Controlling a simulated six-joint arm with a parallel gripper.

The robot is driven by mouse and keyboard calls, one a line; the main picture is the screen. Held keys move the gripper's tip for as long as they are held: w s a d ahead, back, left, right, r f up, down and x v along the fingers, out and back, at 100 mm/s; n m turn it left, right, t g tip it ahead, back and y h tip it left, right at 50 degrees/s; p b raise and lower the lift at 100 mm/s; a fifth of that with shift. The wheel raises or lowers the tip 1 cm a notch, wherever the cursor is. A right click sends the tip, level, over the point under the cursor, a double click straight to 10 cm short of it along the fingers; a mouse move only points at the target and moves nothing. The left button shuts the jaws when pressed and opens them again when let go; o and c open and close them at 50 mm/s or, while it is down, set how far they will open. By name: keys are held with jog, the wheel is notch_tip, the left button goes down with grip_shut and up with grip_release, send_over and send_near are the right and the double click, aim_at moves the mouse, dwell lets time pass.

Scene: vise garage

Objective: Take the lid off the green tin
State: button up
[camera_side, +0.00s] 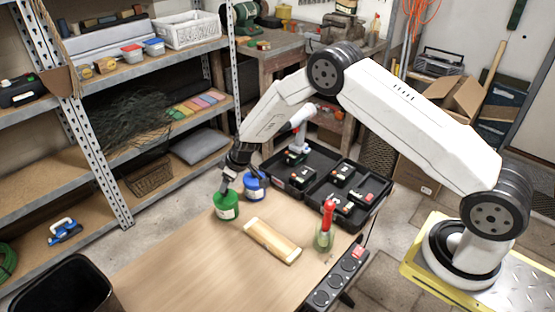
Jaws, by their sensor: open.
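The green tin (226,206) stands upright on the wooden table near its far left edge. It has a pale label on its side. My gripper (225,188) is open and points down at the tin's top from above. The fingers overlap the top of the tin in this view, so I cannot tell whether they touch the lid. The lid is partly hidden behind the fingers and too small to make out clearly.
A blue tin (254,186) stands close behind the green one. A black tray (312,188) with several small items lies behind. The table's front left is clear.

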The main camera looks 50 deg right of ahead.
aim_at(225, 194)
jog(key=shift+f, duration=0.1)
jog(key=shift+x, duration=2.5)
grip_shut()
